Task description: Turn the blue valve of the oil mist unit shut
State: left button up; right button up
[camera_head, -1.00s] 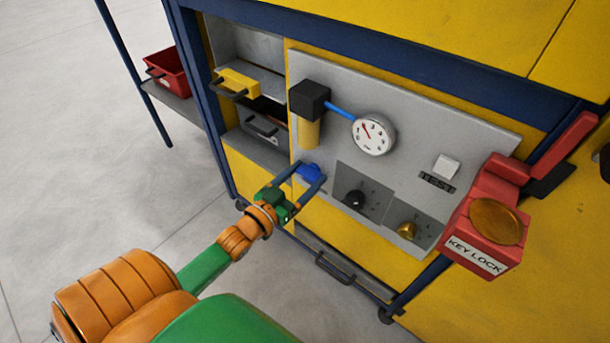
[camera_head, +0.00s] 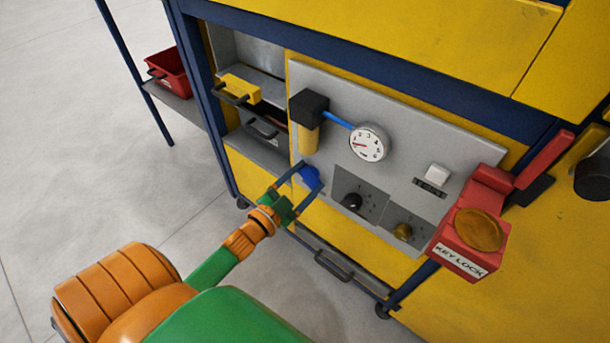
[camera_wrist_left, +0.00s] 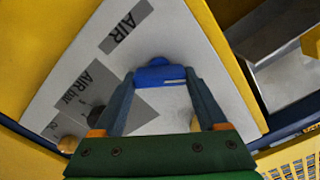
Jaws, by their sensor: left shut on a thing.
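The blue valve (camera_head: 311,179) sits low on the left side of the grey panel (camera_head: 405,125), below a black block (camera_head: 309,107) with a yellow bowl (camera_head: 306,139). My left gripper (camera_head: 310,175) has its two fingers on either side of the valve and is shut on it. In the left wrist view the blue valve (camera_wrist_left: 158,74) lies between the fingertips, its handle about level across the gap. The dial gauge (camera_head: 368,143) has its red needle pointing left. My right gripper is not in view.
A black knob (camera_head: 352,202) and a brass knob (camera_head: 402,232) are right of the valve. A red KEY LOCK box (camera_head: 462,252) juts out at the panel's right end. The floor at left is clear.

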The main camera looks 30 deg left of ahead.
pick_arm(q)
jog(key=m, duration=0.2)
jog(key=shift+m, duration=0.4)
jog(key=m, duration=0.3)
jog(key=shift+m+p, duration=0.3)
jog(key=shift+p, duration=0.05)
jog(key=m, duration=0.4)
jog(key=shift+d+f, duration=0.1)
jog(key=shift+f, duration=0.05)
jog(key=shift+m, duration=0.3)
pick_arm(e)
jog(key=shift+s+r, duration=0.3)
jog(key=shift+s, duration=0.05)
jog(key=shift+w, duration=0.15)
pick_arm(q)
jog(key=o, duration=1.3)
jog(key=s, duration=0.7)
jog(key=shift+a, duration=0.3)
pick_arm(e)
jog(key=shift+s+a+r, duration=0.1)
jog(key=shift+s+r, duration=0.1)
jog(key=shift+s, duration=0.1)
